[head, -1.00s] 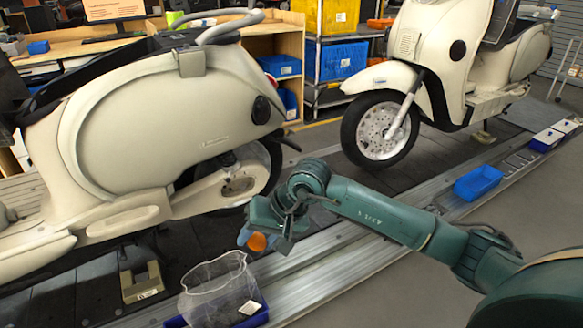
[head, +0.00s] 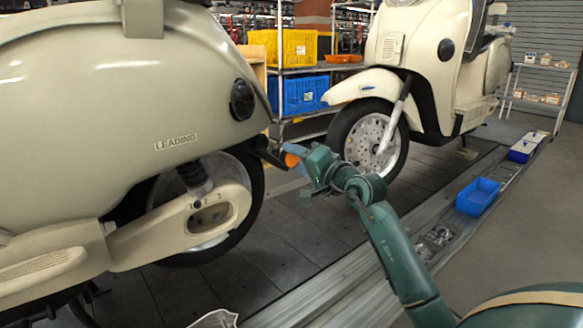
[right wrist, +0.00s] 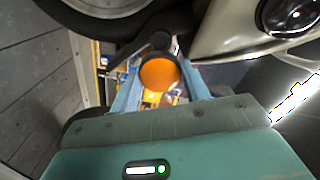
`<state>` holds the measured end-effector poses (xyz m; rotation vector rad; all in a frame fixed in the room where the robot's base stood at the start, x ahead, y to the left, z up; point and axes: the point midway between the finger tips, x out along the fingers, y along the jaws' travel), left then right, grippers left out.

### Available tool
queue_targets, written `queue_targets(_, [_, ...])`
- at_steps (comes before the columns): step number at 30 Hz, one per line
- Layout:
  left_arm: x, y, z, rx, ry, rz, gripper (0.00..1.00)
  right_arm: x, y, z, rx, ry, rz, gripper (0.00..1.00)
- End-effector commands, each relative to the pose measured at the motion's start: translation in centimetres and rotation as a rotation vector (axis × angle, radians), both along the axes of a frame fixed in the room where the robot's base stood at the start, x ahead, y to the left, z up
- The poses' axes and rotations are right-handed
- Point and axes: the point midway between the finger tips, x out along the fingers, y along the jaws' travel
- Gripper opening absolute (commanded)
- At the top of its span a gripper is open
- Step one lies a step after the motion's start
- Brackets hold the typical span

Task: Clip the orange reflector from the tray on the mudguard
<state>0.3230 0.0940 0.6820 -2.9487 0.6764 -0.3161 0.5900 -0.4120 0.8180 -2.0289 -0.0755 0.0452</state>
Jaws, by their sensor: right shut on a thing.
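My right gripper (head: 294,158) is shut on the orange reflector (head: 291,160), holding it in the air just behind the near cream scooter's tail. In the right wrist view the round orange reflector (right wrist: 160,73) sits between the two blue fingers of the gripper (right wrist: 160,84). The dark mudguard (head: 268,152) juts from below the tail, just left of the reflector. A dark arm-like part (right wrist: 152,46) shows right beyond the reflector in the right wrist view; I cannot tell whether they touch. My left gripper is out of view.
The near scooter (head: 120,100) fills the left, with its rear wheel (head: 235,215) below. A second scooter (head: 425,70) stands beyond, its front wheel close to my wrist. A blue tray (head: 478,196) lies on the conveyor's rail. Dark slats between the scooters are clear.

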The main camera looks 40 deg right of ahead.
Motion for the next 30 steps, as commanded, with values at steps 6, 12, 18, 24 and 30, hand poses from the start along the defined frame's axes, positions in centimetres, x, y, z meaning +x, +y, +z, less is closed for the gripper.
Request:
queue_targets(6, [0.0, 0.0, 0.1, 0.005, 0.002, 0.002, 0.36, 2.2, 0.4, 0.3, 0.003, -0.001, 0.004, 0.25])
queue_targets(12, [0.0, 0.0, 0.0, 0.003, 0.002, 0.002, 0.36, 4.6, 0.6, 0.2, 0.003, -0.001, 0.005, 0.25])
queue_targets(18, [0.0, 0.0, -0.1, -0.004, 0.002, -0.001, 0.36, 6.3, 0.6, 0.1, 0.003, 0.0, 0.004, 0.25])
queue_targets(24, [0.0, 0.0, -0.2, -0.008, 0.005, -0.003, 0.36, 7.0, 0.7, 0.1, 0.001, 0.001, 0.004, 0.25])
queue_targets(30, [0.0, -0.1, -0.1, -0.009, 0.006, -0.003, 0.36, 7.0, 0.8, 0.1, 0.0, 0.001, 0.004, 0.25])
